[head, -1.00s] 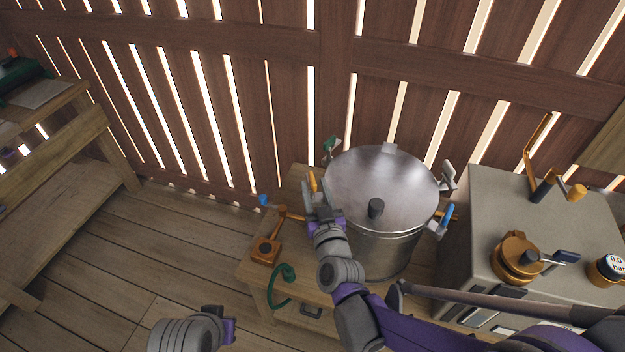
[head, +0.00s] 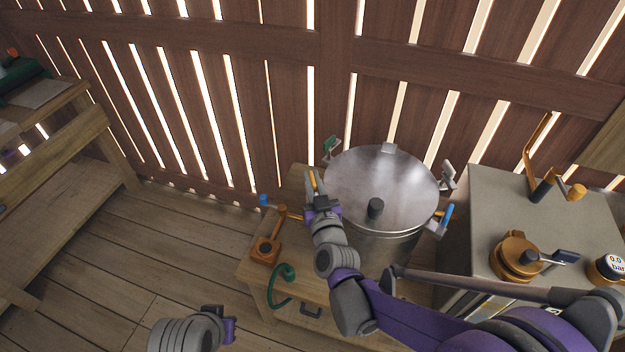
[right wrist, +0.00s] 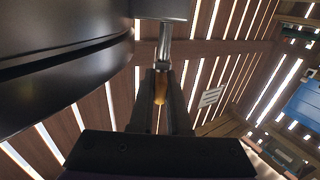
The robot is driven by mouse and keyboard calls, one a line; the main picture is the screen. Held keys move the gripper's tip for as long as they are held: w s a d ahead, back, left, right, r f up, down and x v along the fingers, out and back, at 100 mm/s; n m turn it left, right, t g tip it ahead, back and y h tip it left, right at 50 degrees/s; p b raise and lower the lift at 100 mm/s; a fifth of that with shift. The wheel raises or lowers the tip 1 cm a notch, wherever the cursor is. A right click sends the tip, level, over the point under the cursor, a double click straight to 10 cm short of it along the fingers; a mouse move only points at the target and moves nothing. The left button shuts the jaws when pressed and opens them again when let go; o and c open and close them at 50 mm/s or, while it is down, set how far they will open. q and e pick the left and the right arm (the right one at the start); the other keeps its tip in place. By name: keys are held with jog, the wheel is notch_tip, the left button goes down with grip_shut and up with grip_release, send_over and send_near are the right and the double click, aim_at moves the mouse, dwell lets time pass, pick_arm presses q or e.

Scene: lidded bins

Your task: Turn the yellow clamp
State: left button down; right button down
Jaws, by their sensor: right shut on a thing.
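The yellow clamp (head: 316,177) sits on the left side of a large steel pot (head: 370,240) with a domed lid (head: 385,175). My right gripper (head: 313,186) is shut on the yellow clamp's handle, seen from above. In the right wrist view the yellow handle (right wrist: 161,86) shows between the two dark fingers, with a metal rod beyond it. The fingers hide part of the clamp. My left gripper (head: 228,325) shows only partly at the bottom, away from the pot; its fingers are not clear.
A green clamp (head: 330,145), a white clamp (head: 448,170) and a blue clamp (head: 446,216) stand around the rim. An orange-brown crank device (head: 266,248) is on the wooden table to the left. A grey cabinet (head: 545,210) stands close on the right.

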jog(key=shift+f+m+h+b, duration=0.1)
jog(key=shift+m+h+b, duration=0.6)
jog(key=shift+m+h, duration=0.7)
jog(key=m+h+b, duration=0.1)
jog(key=h, duration=0.2)
jog(key=shift+a, duration=0.15)
jog(key=m+g+h, duration=0.1)
jog(key=m+h, duration=0.2)
jog(key=h, duration=0.2)
jog(key=shift+m+h+b, duration=0.4)
jog(key=m+g+h, duration=0.4)
jog(key=h, duration=0.1)
jog(key=shift+g+h, duration=0.3)
jog(key=shift+h, duration=0.1)
jog(key=m+g+h, duration=0.2)
jog(key=m+g, duration=0.1)
jog(key=m+g+h+p, duration=0.1)
jog(key=m+g+h, duration=0.1)
jog(key=m+g, duration=0.1)
jog(key=shift+g, duration=1)
jog(key=c, duration=0.9)
grip_release()
